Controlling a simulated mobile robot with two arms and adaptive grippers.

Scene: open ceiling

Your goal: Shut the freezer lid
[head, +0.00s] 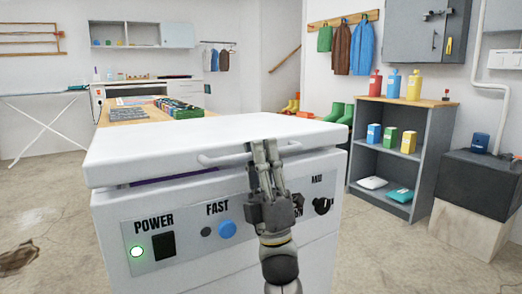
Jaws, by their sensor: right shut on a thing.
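The freezer (115,235) is a white chest right in front of me, with a control panel reading POWER, FAST and MID and a lit green light. Its white lid (190,139) lies low over the body, nearly flat. A narrow dark gap with a purple strip shows under the lid's front left edge. A white bar handle (222,157) runs along the lid's front. My right gripper (265,152) is shut on this handle, in front of the panel, and its arm hides part of the panel. My left gripper is not in view.
A wooden-topped bench (140,112) with stacked items stands behind the freezer. A grey shelf (415,125) with bottles and boxes and a dark box (478,180) stand to the right. An ironing board (40,94) is at the far left. The floor (50,190) at left is mostly clear.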

